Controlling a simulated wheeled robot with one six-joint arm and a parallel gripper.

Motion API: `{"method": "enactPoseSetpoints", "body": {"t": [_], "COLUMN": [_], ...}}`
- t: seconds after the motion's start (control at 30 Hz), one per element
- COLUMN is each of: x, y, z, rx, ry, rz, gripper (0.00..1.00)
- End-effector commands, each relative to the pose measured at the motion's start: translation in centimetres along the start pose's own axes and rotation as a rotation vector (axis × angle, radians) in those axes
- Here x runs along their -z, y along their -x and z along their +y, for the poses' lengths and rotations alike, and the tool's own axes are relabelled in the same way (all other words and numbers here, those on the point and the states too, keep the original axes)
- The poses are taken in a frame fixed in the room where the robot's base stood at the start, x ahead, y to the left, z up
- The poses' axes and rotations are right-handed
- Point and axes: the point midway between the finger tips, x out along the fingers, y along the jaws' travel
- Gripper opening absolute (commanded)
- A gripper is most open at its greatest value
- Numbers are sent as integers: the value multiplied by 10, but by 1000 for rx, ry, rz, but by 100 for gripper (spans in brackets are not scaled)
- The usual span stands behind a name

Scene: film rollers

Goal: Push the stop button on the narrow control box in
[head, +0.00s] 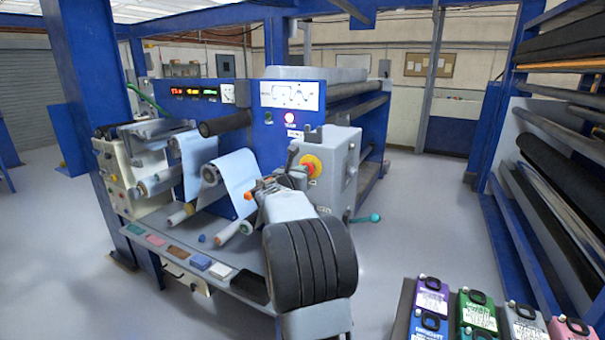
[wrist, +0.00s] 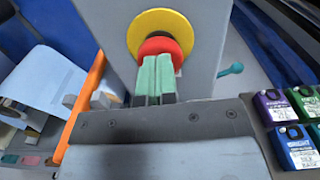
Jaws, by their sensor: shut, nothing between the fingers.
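The narrow grey control box (head: 340,165) stands at the right end of the blue machine. Its stop button (head: 311,167) is a red mushroom head on a yellow round plate, on the face toward me. In the wrist view, the red stop button (wrist: 166,46) is at the top centre, with the yellow plate (wrist: 149,30) behind it. My gripper (wrist: 157,66) is shut and empty, its green-padded fingers pointing at the button. The fingertips cover the button's lower part in the wrist view. I cannot tell whether they touch it.
An orange bar (wrist: 86,108) runs close left of my gripper in the wrist view. A teal-knobbed lever (head: 366,218) sticks out low right of the box. Rollers with pale film (head: 237,178) are to the left. Coloured labelled packs (head: 477,312) lie at the front right.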

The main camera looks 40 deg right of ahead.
Motion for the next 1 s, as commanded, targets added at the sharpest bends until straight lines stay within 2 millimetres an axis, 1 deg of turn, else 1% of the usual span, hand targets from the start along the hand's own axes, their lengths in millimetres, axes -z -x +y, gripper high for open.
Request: {"method": "enactPoseSetpoints", "body": {"t": [0.03,0.17,0.27,0.43,0.6,0.8,1.0], "x": [-7,-7,-6,-5,-4,-3,-3], "y": [-2,10,27,66,99,128,144], "z": [-3,-2,0,6,4,3,3], "rx": [5,5,1,-9,-5,-1,1], "ry": [-2,-2,-3,-4,-3,-2,-1], "rz": [-14,-17,-17,-13,-11,-10,-9], "gripper": [0,0,0,0,0,0,0]}}
